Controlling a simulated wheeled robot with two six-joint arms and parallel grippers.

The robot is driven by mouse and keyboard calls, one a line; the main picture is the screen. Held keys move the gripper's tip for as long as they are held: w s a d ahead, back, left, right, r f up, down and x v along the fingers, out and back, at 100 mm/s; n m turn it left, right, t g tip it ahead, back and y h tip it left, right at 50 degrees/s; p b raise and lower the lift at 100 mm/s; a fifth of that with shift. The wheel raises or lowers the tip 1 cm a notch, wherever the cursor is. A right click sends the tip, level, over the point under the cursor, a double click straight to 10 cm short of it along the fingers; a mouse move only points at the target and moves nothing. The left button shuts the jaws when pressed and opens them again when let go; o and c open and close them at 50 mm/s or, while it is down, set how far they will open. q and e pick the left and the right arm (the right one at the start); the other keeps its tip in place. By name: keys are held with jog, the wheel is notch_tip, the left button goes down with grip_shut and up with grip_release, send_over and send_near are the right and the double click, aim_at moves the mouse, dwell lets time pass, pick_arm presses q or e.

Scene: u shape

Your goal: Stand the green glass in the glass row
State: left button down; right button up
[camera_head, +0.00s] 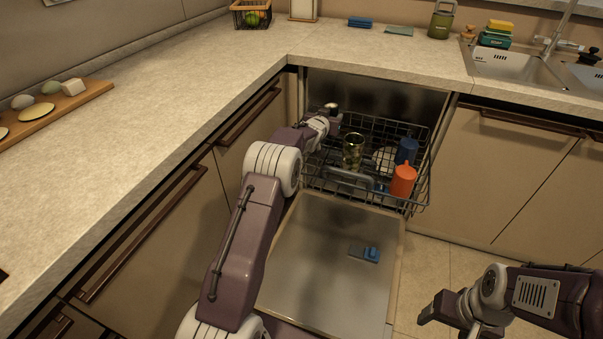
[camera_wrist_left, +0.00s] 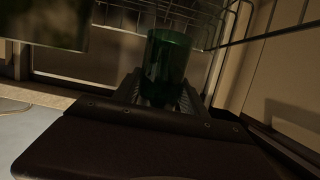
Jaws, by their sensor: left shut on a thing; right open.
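The green glass (camera_wrist_left: 166,62) is dark and sits between the fingers of my left gripper (camera_wrist_left: 160,98) in the left wrist view. My left gripper (camera_head: 328,122) is shut on it, at the left side of the dishwasher's upper rack (camera_head: 421,135). A patterned olive-gold glass (camera_head: 352,143) stands in the rack to the right of that gripper. Which wires form the glass row is unclear. My right gripper (camera_head: 428,315) is open and empty, low at the right, away from the dishwasher.
The rack also holds a blue cup (camera_head: 407,149), an orange cup (camera_head: 403,178) and a pale plate (camera_head: 385,160). The dishwasher door (camera_head: 320,270) is open, with a blue item (camera_head: 364,253) on it. The counter (camera_head: 170,100) borders the left side.

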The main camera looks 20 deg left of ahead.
pick_arm(q)
jog(key=s+a+f+b, duration=0.2)
jog(key=s+f, duration=0.1)
jog(key=s+a+f+b, duration=0.2)
jog(key=s+f, duration=0.1)
jog(key=f, duration=0.1)
jog(key=s+a+f+b, duration=0.2)
jog(key=s+f+b, duration=0.1)
jog(key=f, duration=0.1)
jog(key=shift+s+a, duration=0.2)
jog(key=shift+s, duration=0.1)
jog(key=shift+r, duration=0.15)
jog(key=c, duration=0.6)
grip_release()
jog(key=shift+f, duration=0.2)
